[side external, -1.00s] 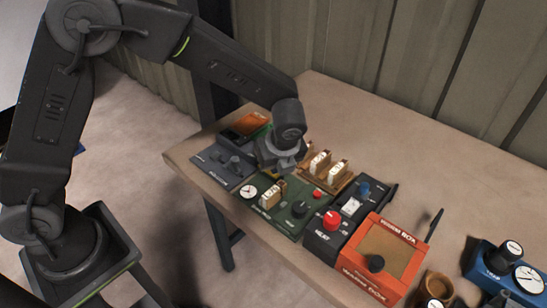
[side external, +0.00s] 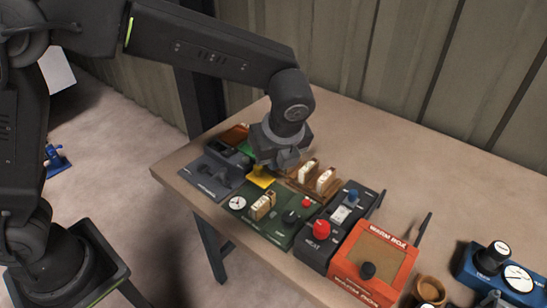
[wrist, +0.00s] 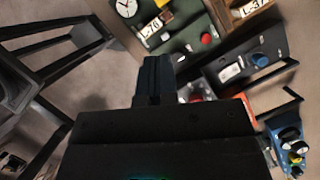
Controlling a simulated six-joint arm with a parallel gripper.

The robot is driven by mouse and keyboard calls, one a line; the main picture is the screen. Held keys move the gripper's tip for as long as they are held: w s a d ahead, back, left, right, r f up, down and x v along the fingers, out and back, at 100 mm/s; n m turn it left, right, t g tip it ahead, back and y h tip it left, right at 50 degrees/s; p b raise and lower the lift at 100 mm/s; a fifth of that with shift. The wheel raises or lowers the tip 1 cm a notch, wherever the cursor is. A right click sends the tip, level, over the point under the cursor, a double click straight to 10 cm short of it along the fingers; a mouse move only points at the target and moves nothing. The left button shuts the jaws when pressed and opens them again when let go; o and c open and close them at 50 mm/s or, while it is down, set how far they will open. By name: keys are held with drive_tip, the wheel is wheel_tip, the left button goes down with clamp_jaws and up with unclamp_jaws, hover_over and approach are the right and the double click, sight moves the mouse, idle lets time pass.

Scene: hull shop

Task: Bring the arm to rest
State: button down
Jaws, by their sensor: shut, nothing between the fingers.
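My gripper (side external: 283,158) is at the end of my raised arm, above the back left part of the row of devices on the table. Its fingers also show in the wrist view (wrist: 153,62), together and with nothing between them. In the side view, the yellow piece (side external: 261,177) shows just below my gripper, on or beside the green panel (side external: 270,230). Whether the fingers touch anything beneath is not clear in the side view.
A dark grey panel (side external: 212,178) sits at the left. A black box with a red knob (side external: 321,229), the orange Warm Box (side external: 375,262), wooden holders with white tags (side external: 325,180) and a blue gauge unit (side external: 500,270) stand along the table. The table (side external: 400,155) is bare behind them.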

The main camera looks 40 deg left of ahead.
drive_tip(key=s+a+r+n+t+h, duration=0.1)
drive_tip(key=s+a+r+n+h, duration=0.1)
drive_tip(key=s+a+r+n, duration=0.2)
drive_tip(key=s+a+r+n+t+h, duration=0.1)
drive_tip(key=s+a+r+n, duration=0.3)
drive_tip(key=s+a+n, duration=0.7)
drive_tip(key=shift+s+r+n+t+h, duration=0.15)
drive_tip(key=shift+s+n+t+h, duration=0.45)
drive_tip(key=shift+s+n, duration=2.5)
drive_tip(key=shift+w+n, duration=1.1)
drive_tip(key=shift+w, duration=0.05)
